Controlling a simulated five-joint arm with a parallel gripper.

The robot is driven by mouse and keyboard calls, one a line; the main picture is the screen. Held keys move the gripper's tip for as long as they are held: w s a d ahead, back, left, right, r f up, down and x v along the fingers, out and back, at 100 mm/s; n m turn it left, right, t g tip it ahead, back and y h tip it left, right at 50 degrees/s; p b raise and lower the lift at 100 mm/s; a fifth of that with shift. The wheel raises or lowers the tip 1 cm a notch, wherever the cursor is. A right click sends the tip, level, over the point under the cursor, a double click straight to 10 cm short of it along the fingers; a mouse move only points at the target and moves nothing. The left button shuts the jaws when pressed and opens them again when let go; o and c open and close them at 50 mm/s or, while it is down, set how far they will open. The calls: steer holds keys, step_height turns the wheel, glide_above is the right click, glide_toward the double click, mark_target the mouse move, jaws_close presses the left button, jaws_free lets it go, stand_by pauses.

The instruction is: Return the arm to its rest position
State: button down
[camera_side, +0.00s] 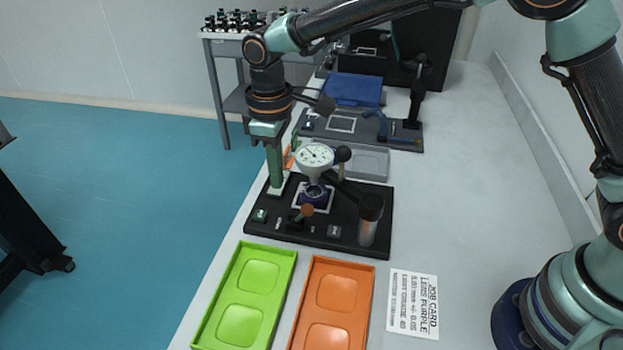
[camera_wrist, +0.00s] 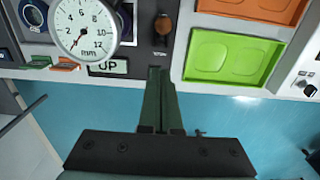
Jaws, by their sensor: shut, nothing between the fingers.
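My arm reaches across the top of the side view, and my gripper (camera_side: 276,186) points down at the left edge of the black gauge base (camera_side: 290,238). Its green fingers are shut with nothing between them. In the wrist view my gripper (camera_wrist: 158,72) also shows closed, pointing towards the base edge between the dial gauge (camera_wrist: 85,24) and the green tray (camera_wrist: 222,56). Whether the fingertips touch the base I cannot tell.
The dial gauge (camera_side: 314,157) stands just right of my fingers, above a purple piece (camera_side: 314,195). A green tray (camera_side: 245,297), an orange tray (camera_side: 334,300) and a job card (camera_side: 413,303) lie in front. The right side of the white table (camera_side: 470,190) is clear.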

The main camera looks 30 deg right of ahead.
steer(key=s+d+r+m+t, duration=0.1)
steer(key=d+r+m, duration=0.1)
steer(key=d+r, duration=0.6)
steer(key=s+d+r+m+t, duration=0.2)
steer(key=s+d+m, duration=0.1)
steer(key=s+d, duration=0.3)
steer(key=s+d+r+m+t, duration=0.2)
steer(key=s+d+m, duration=0.2)
steer(key=s+d, duration=0.3)
steer(key=d, duration=0.4)
steer(key=shift+s+r+t, duration=0.15)
steer(key=shift+s+t, duration=0.15)
